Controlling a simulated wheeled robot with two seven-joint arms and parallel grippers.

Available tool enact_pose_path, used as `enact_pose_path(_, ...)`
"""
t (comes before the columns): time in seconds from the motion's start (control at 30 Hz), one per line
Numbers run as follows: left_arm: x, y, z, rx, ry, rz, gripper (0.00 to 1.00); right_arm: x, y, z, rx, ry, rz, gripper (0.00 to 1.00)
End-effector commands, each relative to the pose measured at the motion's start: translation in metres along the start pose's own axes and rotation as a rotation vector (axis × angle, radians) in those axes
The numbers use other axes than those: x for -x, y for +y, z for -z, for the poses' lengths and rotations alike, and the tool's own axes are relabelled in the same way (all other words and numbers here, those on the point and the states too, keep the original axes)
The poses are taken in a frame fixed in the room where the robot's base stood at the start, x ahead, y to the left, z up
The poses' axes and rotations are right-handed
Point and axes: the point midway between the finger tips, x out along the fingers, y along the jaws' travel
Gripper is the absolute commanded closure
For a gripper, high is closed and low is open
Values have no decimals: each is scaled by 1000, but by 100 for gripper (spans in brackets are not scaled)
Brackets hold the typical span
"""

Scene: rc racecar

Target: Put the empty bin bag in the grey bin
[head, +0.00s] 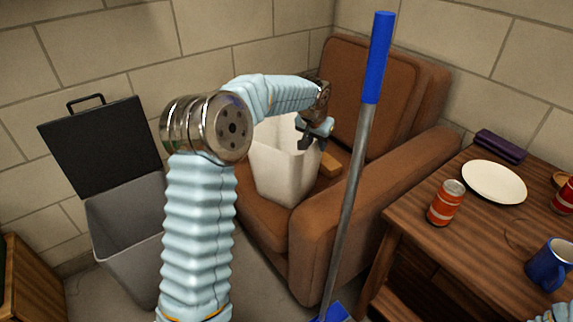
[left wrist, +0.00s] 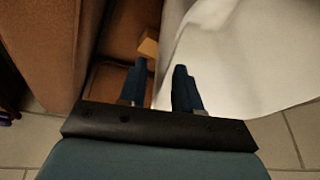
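The bin bag (head: 285,170) is white and stands upright, open at the top, on the seat of a brown armchair. My left gripper (head: 316,140) is at its right upper edge. In the left wrist view the two blue fingers (left wrist: 160,88) are apart, and the edge of the white bag (left wrist: 240,60) shows between and behind them; I cannot tell whether they touch it. The grey bin (head: 128,235) stands on the floor at the left with its dark lid (head: 100,148) raised. My left arm hides its right side. My right gripper is out of view.
A long mop or broom with a blue grip (head: 377,55) stands in front of the armchair (head: 385,200). A wooden table (head: 480,228) at the right holds a can (head: 446,203), a plate (head: 494,182) and a blue mug (head: 550,265). A small brown block (head: 331,164) lies beside the bag.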

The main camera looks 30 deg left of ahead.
Motion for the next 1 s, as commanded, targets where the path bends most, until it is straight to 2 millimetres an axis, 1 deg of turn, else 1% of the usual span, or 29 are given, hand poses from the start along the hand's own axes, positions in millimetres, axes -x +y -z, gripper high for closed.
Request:
enact_pose_path(0.97,-4,0,-2,0,1,0,67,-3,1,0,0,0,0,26)
enact_pose_path(1.0,-4,0,-2,0,1,0,73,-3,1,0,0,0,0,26)
